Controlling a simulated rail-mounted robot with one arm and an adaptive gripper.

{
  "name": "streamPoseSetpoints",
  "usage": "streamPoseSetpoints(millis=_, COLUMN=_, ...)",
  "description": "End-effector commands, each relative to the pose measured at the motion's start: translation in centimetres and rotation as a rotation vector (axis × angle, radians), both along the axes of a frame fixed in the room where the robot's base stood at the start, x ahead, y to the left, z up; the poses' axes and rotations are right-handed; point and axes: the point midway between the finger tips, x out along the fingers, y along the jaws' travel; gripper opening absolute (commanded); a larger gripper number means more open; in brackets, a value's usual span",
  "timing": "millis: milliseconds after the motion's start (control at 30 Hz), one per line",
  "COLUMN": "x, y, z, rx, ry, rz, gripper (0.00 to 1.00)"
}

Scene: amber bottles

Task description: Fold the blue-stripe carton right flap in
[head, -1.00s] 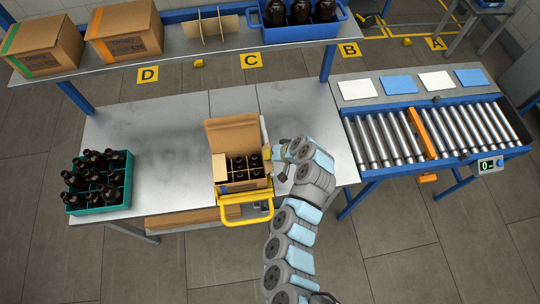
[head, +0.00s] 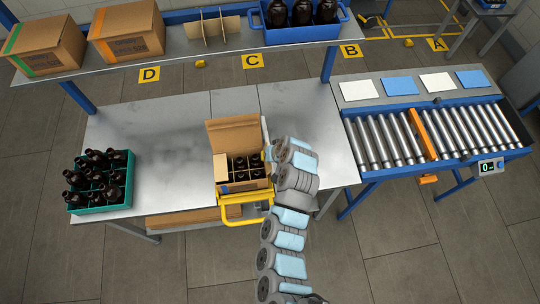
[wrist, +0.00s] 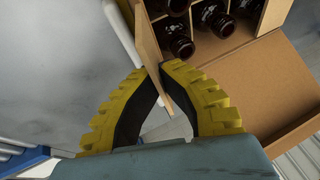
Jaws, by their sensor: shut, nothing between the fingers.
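The blue-stripe carton (head: 244,186) stands open at the front of the bench, with dark bottles (head: 238,163) in its cells. Its tall back flap (head: 234,133) stands up and a small left flap (head: 219,167) shows. My gripper (wrist: 163,68) is at the carton's right side, its yellow fingers closed at the tips and empty. In the wrist view, a narrow cardboard flap (wrist: 178,98), apparently the right one, stands out from the carton wall right by the fingertips. I cannot tell whether they touch. In the head view my arm hides this side.
A yellow frame (head: 244,221) holds the carton at the bench edge. A teal crate of bottles (head: 105,207) stands at the left. A shelf above bears closed cartons (head: 126,30) and a blue bottle tray (head: 300,33). The bench between crate and carton is clear.

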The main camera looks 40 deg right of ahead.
Motion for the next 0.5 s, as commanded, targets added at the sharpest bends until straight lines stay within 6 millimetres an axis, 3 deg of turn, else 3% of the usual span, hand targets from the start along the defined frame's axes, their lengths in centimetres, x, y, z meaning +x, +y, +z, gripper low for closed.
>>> streamPoseSetpoints(millis=500, x=0.80, y=1.13, z=0.08, rx=-0.229, ry=0.165, rz=0.007, gripper=0.00)
